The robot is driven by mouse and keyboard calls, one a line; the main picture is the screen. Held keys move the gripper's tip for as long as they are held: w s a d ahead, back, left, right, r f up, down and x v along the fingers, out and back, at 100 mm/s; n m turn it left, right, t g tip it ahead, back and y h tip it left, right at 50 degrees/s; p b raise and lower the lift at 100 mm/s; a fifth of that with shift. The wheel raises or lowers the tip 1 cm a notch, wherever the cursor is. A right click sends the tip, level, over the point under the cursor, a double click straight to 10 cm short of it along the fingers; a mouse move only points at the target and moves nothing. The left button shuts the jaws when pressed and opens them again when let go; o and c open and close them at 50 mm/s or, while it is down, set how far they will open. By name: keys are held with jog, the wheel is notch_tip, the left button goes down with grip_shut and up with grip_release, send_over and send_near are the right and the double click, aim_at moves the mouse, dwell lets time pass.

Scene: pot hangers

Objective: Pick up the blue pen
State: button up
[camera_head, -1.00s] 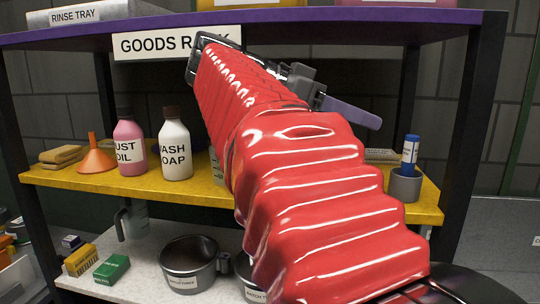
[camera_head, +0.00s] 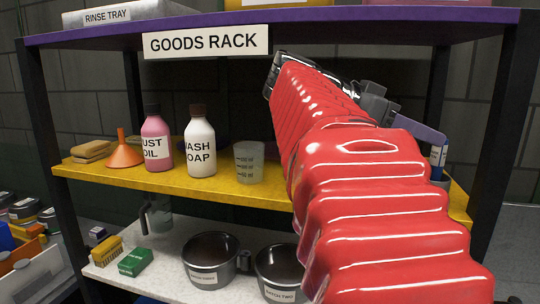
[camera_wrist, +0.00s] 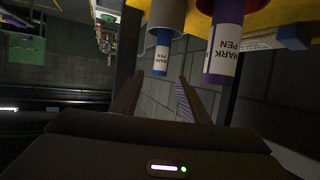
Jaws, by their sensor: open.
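The blue pen with a white label stands in a grey cup (camera_head: 441,183) at the right end of the yellow shelf. In the head view the blue pen (camera_head: 438,156) is partly hidden by my gripper (camera_head: 428,134). In the wrist view the picture is turned over, and the blue pen (camera_wrist: 162,52) hangs from the cup (camera_wrist: 165,14) toward the gap between the fingertips of my open gripper (camera_wrist: 160,76). The pen's end appears close to the fingertips; I cannot tell whether they touch it. The gripper holds nothing.
A larger purple marker pen (camera_wrist: 222,45) stands beside the blue pen in the wrist view. The purple upper shelf (camera_head: 330,25) lies above the arm. A pink bottle (camera_head: 157,143), a white soap bottle (camera_head: 200,147) and a measuring cup (camera_head: 249,163) stand farther left on the yellow shelf (camera_head: 130,185).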

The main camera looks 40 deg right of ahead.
aim_at(435, 169)
jog(key=shift+s+d+f, duration=0.1)
jog(key=shift+s+d, duration=0.15)
jog(key=shift+d, duration=0.05)
jog(key=shift+x, duration=2.6)
jog(key=shift+c, duration=0.3)
grip_shut()
